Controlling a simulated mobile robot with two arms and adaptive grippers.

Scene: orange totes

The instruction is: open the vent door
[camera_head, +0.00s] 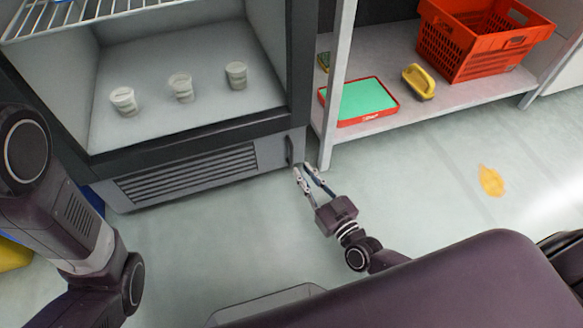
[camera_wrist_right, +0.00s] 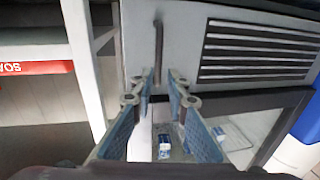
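The vent door is a grey panel (camera_head: 264,156) with dark horizontal slats, low on the front of the open cabinet; it looks shut. Its dark upright handle (camera_head: 289,150) is at the panel's right end. In the right wrist view the handle (camera_wrist_right: 158,45) stands beside the slats (camera_wrist_right: 260,50). My right gripper (camera_head: 303,169) is open just in front of the handle. In the wrist view its fingertips (camera_wrist_right: 160,76) lie either side of the handle's lower end; I cannot tell whether they touch it. My left arm shows at the left, but its gripper is out of view.
Several pale cups (camera_head: 181,88) stand inside the cabinet above the vent. A shelf post (camera_head: 336,85) rises close right of the handle. The shelf holds a red-rimmed green tray (camera_head: 362,99), a yellow-handled brush (camera_head: 418,80) and an orange crate (camera_head: 470,50). A yellow patch (camera_head: 491,181) lies on otherwise clear floor.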

